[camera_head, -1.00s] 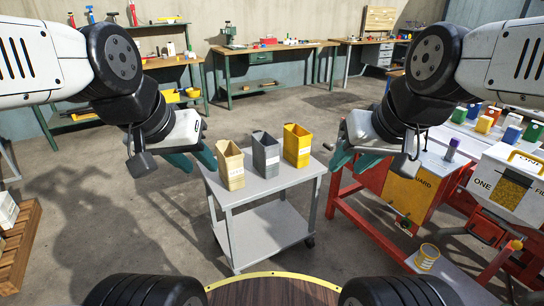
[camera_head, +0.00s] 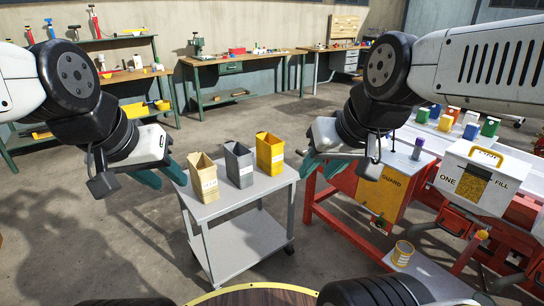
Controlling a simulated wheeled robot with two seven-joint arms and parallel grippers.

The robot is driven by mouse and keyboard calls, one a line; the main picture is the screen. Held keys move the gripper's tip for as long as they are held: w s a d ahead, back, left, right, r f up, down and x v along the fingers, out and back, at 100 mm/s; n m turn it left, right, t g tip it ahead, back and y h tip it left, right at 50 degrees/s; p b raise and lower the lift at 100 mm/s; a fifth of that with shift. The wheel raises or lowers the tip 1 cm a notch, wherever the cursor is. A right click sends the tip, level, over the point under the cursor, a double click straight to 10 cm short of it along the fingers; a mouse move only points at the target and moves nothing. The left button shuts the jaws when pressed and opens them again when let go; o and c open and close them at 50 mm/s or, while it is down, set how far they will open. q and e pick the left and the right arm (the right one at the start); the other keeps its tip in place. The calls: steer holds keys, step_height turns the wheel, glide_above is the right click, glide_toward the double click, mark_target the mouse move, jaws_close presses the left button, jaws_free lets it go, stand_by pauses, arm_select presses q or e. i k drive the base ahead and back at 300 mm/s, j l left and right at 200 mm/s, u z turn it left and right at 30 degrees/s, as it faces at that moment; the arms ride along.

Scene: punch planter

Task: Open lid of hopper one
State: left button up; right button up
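Hopper one is the white box (camera_head: 486,180) marked "ONE" and "FILL" at the right, on the red machine. Its white lid (camera_head: 490,154) with a yellow handle (camera_head: 487,155) lies shut on top. A window in its front shows yellow-brown grains. My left gripper (camera_head: 168,174) has teal fingers and hangs left of the grey cart, far from the hopper. My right gripper (camera_head: 318,168) hangs right of the cart, well left of the hopper. Both grippers look empty, with their fingers apart.
A grey cart (camera_head: 240,260) holds a tan bin (camera_head: 205,185), a grey bin (camera_head: 239,164) and a yellow bin (camera_head: 270,152). The orange guard box (camera_head: 382,190) stands left of the hopper. Several coloured containers stand behind it. A yellow can (camera_head: 402,253) sits low in front.

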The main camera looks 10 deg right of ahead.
mark_target(510, 165)
steer(key=z, duration=1.85)
steer(key=i+u, duration=0.4)
steer(key=i, duration=0.55)
